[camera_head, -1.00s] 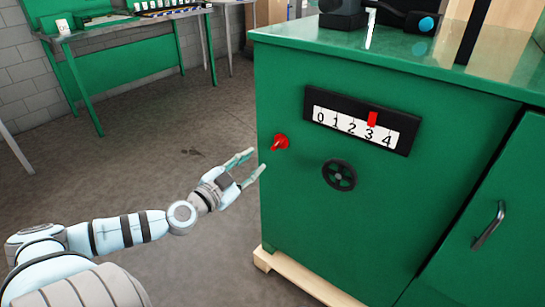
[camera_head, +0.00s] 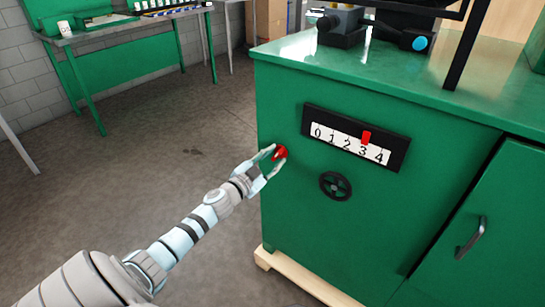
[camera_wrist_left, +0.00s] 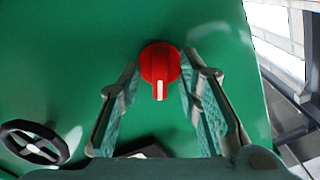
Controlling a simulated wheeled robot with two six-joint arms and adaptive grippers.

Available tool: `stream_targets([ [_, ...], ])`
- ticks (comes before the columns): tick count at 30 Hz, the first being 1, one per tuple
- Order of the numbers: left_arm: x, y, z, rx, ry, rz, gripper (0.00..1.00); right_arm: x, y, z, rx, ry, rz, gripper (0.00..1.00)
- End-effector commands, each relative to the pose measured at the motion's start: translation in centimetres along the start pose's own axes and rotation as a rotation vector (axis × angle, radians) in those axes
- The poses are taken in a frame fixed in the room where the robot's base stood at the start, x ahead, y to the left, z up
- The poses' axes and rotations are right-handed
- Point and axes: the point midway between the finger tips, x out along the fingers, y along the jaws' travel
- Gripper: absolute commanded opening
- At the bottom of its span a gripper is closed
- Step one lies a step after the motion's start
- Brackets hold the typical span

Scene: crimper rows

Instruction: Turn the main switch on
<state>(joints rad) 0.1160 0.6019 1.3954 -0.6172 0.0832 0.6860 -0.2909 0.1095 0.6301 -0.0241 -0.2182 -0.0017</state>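The main switch is a red rotary knob (camera_head: 280,152) on the green cabinet's front, left of the number scale. In the left wrist view the red knob (camera_wrist_left: 160,68) shows a white mark pointing down in the picture. My left gripper (camera_head: 273,160) is at the knob, its fingers on either side. In the wrist view its two fingers (camera_wrist_left: 158,92) are apart, with the knob between and just beyond their tips; I cannot tell whether they touch it. My right gripper is not in view.
The green cabinet (camera_head: 400,225) carries a 0-to-4 scale (camera_head: 352,144) with a red pointer near 3. A black handwheel (camera_head: 335,186) sits below it and also shows in the wrist view (camera_wrist_left: 35,143). Machine parts stand on top. Floor (camera_head: 150,190) is free at left.

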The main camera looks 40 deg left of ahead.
Motion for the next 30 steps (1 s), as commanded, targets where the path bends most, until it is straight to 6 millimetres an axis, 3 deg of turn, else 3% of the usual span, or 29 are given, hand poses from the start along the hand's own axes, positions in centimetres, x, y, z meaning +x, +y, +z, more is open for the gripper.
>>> stream_targets([
  [1, -0.01, 0.0, 0.01, 0.0, 0.0, 0.0, 0.25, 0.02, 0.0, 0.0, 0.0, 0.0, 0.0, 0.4],
  [6, -0.02, -0.01, 0.01, 0.0, 0.0, 0.0, 0.0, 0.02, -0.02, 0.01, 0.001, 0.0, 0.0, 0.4],
  [20, -0.02, -0.05, 0.0, 0.054, 0.0, -0.001, 0.0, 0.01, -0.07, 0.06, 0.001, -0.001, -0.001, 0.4],
  [30, -0.02, -0.09, 0.0, 0.284, -0.001, -0.001, 0.0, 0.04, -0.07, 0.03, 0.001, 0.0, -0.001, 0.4],
])
